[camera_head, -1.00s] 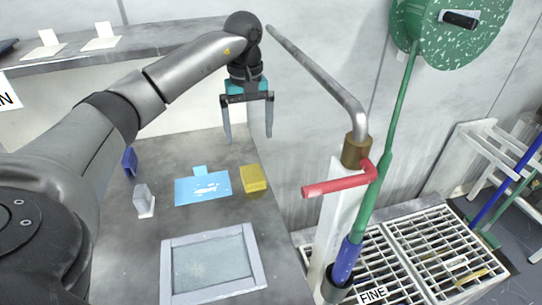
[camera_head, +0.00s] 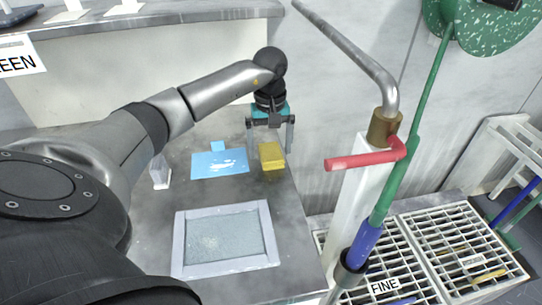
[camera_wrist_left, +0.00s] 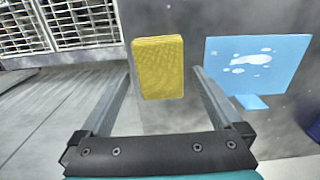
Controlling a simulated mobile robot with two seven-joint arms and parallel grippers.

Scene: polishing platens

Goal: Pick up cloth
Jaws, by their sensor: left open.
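A yellow, textured, folded cloth (camera_head: 271,158) lies on the grey worktop near its right edge. It also shows in the left wrist view (camera_wrist_left: 158,68), between the two fingers. My left gripper (camera_head: 269,148) is open and empty, with its fingers pointing down, one on each side of the cloth. In the left wrist view its fingers (camera_wrist_left: 163,74) stand clear of the cloth's sides. I cannot tell how far the fingertips are above the worktop. My right gripper is in neither view.
A blue sheet with white patches (camera_head: 220,164) lies just left of the cloth. A small white holder (camera_head: 160,172) stands further left. A framed glass panel (camera_head: 222,205) lies in front. A pipe with a red lever (camera_head: 360,158) rises at the right, beside white grates (camera_head: 425,240).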

